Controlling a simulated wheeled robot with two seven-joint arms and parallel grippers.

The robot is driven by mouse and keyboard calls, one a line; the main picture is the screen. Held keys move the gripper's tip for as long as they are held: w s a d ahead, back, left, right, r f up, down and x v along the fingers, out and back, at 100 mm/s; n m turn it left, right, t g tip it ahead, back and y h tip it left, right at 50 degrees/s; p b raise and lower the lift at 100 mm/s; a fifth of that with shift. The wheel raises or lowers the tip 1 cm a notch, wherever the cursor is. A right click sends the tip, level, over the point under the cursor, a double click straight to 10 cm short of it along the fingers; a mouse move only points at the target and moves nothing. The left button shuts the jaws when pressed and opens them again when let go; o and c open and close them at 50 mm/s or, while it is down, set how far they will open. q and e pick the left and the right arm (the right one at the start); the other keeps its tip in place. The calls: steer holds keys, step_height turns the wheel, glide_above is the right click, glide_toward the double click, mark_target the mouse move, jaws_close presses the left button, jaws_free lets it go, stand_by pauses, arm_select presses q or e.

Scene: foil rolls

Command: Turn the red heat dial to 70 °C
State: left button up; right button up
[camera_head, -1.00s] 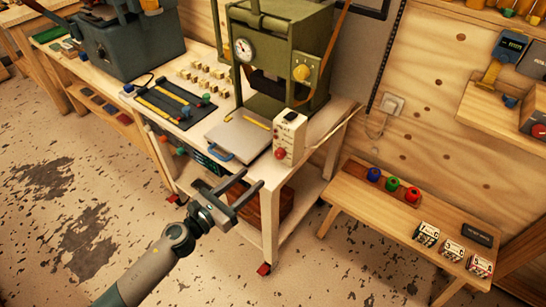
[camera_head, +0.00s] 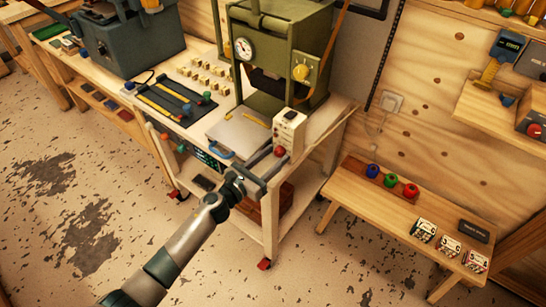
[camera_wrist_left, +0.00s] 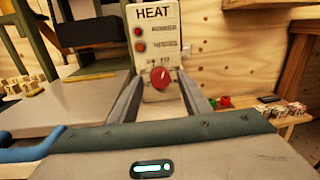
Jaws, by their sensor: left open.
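The red heat dial (camera_head: 280,151) sits low on the front of a cream box (camera_head: 290,130) at the right front corner of the white bench. In the left wrist view the dial (camera_wrist_left: 160,77) is below the "HEAT" label on the box (camera_wrist_left: 154,25), with small lamps above it. The dial's scale marks are too small to read. My left gripper (camera_head: 266,161) is open and points at the dial. In the left wrist view its two fingers (camera_wrist_left: 161,92) reach forward on either side of the dial; I cannot tell whether they touch it. My right gripper is not in view.
A green press (camera_head: 280,55) with a gauge and yellow knob stands behind the box. A flat grey plate with a blue handle (camera_head: 220,152) lies left of it. A low wooden bench (camera_head: 350,190) with coloured spools stands to the right. The floor in front is clear.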

arm_select(q)
steer(key=c, duration=1)
steer(key=shift+c, duration=0.2)
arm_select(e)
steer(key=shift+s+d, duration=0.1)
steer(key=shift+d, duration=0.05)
